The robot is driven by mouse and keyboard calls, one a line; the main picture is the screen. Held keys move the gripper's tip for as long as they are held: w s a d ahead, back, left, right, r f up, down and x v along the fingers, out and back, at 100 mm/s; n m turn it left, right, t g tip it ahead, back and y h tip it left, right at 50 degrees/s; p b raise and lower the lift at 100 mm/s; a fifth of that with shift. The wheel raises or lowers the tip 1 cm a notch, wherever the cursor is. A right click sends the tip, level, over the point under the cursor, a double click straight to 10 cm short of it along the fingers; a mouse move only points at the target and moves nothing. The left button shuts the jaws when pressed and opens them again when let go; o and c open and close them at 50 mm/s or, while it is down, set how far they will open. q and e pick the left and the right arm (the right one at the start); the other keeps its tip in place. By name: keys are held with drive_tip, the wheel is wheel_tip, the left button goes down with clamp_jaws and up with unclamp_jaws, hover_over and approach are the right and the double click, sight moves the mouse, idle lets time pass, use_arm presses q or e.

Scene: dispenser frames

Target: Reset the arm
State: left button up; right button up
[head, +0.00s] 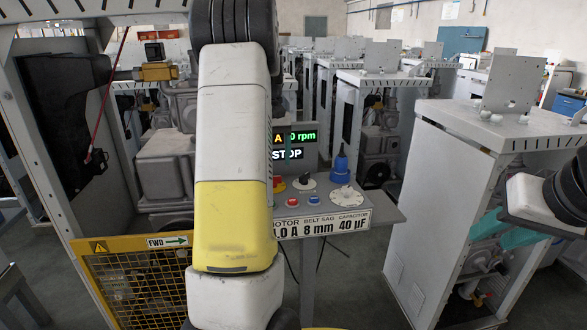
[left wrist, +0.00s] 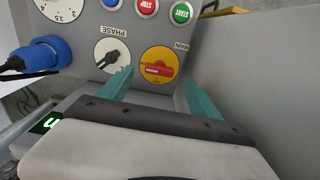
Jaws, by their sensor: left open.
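My left arm, white with a yellow section, rises through the middle of the head view and hides its own gripper there. In the left wrist view my left gripper (left wrist: 160,94) shows two teal fingers spread apart with nothing between them. They point at the control panel (head: 387,211), near the red MAIN rotary switch (left wrist: 158,70) on its yellow disc. Whether they touch the panel is unclear. My right gripper (head: 503,230) is at the right edge of the head view, in front of a grey cabinet, with teal fingers partly showing.
The panel carries a black PHASE knob (left wrist: 113,57), a red STOP button (left wrist: 146,6), a green START button (left wrist: 182,13) and a blue plug (head: 341,166). A yellow mesh guard (head: 140,285) stands lower left. Grey cabinets (head: 470,200) stand right; floor shows between.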

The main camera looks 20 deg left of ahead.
use_arm(q)
drive_tip(key=shift+r, duration=1.05)
